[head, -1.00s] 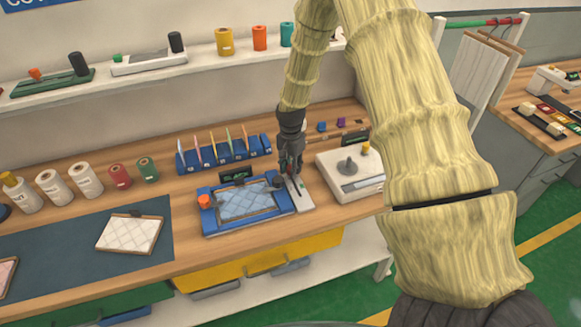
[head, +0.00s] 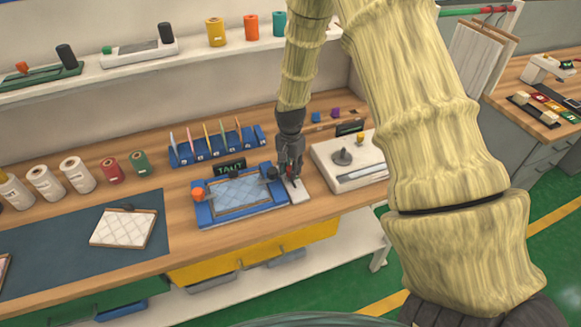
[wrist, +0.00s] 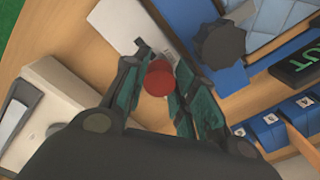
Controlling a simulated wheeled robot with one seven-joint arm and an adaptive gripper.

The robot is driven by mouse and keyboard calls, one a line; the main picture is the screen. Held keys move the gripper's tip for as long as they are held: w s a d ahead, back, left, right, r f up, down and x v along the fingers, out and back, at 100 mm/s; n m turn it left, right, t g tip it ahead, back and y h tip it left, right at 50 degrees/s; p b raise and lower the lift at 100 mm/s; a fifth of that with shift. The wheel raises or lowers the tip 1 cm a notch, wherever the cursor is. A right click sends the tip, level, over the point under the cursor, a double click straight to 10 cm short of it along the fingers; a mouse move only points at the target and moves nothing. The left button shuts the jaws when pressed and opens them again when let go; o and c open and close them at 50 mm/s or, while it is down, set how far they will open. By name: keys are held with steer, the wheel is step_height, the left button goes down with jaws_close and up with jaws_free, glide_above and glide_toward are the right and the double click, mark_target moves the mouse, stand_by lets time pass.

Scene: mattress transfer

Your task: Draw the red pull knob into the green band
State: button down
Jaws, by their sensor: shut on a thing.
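The red pull knob (wrist: 159,78) sits between the two fingers of my gripper (wrist: 158,92) in the wrist view. My gripper is shut on it. In the head view my gripper (head: 291,178) points down over a white plate (head: 301,195) at the right end of a blue frame (head: 207,216). The frame holds a light-blue quilted pad (head: 240,194). I cannot make out the green band clearly; the fingers cover part of the plate. A small sign (head: 229,168) behind the frame reads TAUT in green letters.
A dark knob (wrist: 220,44) stands on the frame beside my fingers. A white box with a grey lever (head: 342,157) stands close to the right. A blue rack (head: 215,153) is behind the frame. A quilted white pad (head: 124,228) lies left on a dark mat.

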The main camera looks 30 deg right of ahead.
mark_target(290, 169)
steer(key=c, duration=1.1)
jaws_free()
steer(key=shift+r, duration=0.1)
steer(key=shift+c, duration=0.2)
step_height(290, 169, up, 12)
